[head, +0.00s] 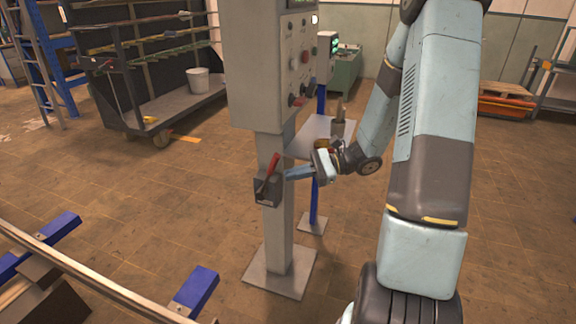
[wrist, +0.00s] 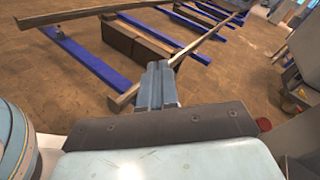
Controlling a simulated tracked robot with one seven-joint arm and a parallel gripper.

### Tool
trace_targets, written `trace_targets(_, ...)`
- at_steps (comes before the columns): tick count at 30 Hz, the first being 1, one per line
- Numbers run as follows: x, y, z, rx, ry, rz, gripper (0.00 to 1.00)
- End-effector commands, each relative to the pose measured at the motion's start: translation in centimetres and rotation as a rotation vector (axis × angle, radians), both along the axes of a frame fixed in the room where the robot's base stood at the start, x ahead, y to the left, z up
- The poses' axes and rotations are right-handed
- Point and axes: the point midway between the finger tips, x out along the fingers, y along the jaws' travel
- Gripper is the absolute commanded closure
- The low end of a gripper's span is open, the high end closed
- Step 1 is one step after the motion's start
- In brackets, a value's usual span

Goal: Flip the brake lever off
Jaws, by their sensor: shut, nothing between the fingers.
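The brake lever (head: 270,166) has a red handle and stands on a small dark box (head: 266,189) on the column below the control cabinet. The handle points up and leans a little to the right. My gripper (head: 288,174) is shut and empty, with its fingertips just right of the lever and box. I cannot tell whether the fingertips touch the lever. In the wrist view my shut fingers (wrist: 157,85) point out over the floor. A small red piece (wrist: 264,125) shows at the right there, and I cannot tell whether it is the lever.
The grey control cabinet (head: 265,65) with knobs and buttons stands above the lever on a post with a floor plate (head: 280,272). A small table (head: 318,132) stands behind it. Blue supports (head: 195,290) and a long rail (head: 80,268) lie at the front left. Open floor lies left of the post.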

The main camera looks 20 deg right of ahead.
Motion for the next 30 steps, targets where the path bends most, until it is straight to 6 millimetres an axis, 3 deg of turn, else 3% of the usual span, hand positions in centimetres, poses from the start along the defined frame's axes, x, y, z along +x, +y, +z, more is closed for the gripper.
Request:
trace_targets(12,5.3,-5.7,-6.8,0.387,0.161,-0.374,1.00)
trace_targets(21,7.2,-9.9,-11.9,0.596,0.229,-0.617,1.00)
trace_targets(30,8.0,-10.9,-13.3,0.654,0.245,-0.695,1.00)
